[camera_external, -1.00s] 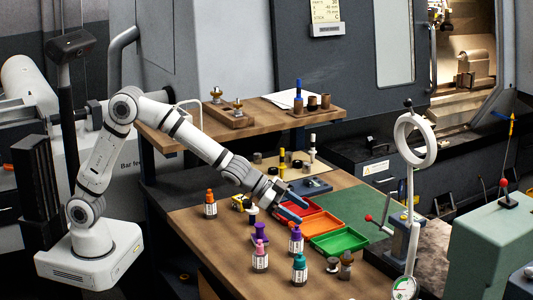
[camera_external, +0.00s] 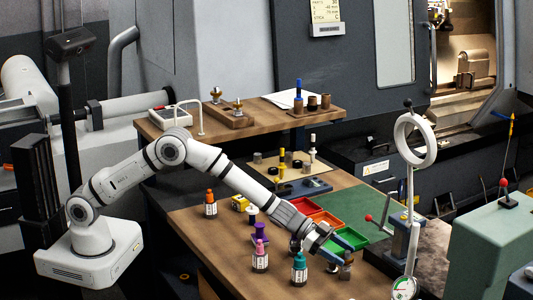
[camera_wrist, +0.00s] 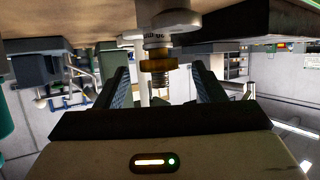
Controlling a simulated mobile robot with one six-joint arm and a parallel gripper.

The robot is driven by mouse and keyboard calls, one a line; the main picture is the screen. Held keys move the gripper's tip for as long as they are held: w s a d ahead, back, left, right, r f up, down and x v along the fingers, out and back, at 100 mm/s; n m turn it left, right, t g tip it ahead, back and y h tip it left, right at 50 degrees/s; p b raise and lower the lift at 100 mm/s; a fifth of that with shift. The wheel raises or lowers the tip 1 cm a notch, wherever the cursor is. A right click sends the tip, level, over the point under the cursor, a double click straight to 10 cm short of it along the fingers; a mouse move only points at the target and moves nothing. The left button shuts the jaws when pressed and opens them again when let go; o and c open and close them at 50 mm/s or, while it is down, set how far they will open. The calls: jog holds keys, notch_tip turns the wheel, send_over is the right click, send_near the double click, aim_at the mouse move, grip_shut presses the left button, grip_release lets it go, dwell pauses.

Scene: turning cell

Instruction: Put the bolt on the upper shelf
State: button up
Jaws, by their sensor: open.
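My gripper (camera_external: 346,249) is open and low over the front right of the wooden bench, its blue fingers spread. In the external view only a small grey-brown part of the bolt (camera_external: 346,271) shows below the fingers. The wooden upper shelf (camera_external: 180,131) is at the back.
The shelf carries a brass-topped wooden block (camera_external: 228,115) and a rack of small cylinders (camera_external: 315,106). Purple (camera_external: 260,232), pink (camera_external: 260,258) and teal (camera_external: 299,268) bottles stand left of my gripper. Red (camera_external: 316,212) and green (camera_external: 349,237) trays lie behind it. A ring-topped stand (camera_external: 410,215) is right.

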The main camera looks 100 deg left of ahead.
jog(key=shift+x, duration=1.2)
jog(key=shift+c, duration=0.2)
